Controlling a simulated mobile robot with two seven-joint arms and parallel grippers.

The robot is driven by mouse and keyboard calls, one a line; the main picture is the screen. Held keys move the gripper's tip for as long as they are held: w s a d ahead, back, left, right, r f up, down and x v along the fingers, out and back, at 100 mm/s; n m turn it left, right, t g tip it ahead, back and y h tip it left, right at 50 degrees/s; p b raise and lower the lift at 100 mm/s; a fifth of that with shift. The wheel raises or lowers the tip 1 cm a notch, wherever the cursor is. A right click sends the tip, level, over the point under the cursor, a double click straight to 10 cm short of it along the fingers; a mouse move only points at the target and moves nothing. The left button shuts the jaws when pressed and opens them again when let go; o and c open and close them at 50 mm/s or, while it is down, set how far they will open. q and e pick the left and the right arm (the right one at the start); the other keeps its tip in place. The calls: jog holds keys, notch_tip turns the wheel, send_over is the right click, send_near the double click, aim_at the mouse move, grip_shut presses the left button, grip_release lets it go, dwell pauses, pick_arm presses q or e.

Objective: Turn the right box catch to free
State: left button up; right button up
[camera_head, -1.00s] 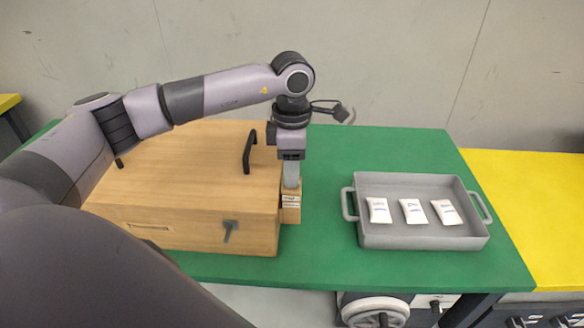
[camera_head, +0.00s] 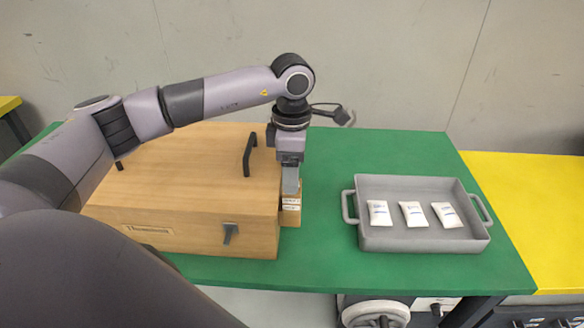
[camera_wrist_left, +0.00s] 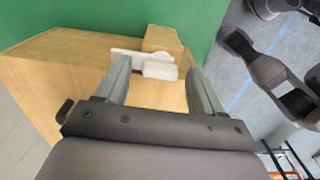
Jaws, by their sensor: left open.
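The wooden box (camera_head: 195,240) stands on the green table with its lid down. Its right side carries a wooden block (camera_head: 291,217) with a white part that looks like the right catch (camera_head: 291,204). In the left wrist view the catch (camera_wrist_left: 158,70) shows as a white piece and bar beside the wooden block (camera_wrist_left: 162,40). My left gripper (camera_head: 290,190) points down at this side of the box. In its wrist view the open fingers (camera_wrist_left: 157,75) stand on either side of the catch; contact cannot be told. My right gripper is not in view.
A dark catch (camera_head: 229,233) is on the box front and a black handle (camera_head: 249,155) on the lid. A grey tray (camera_head: 420,245) with three white packets (camera_head: 412,214) stands to the right. Green table (camera_head: 325,225) lies clear between box and tray.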

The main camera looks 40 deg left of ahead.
pick_arm(q)
notch_tip(320, 180, up, 6)
jog(key=shift+r, duration=0.6)
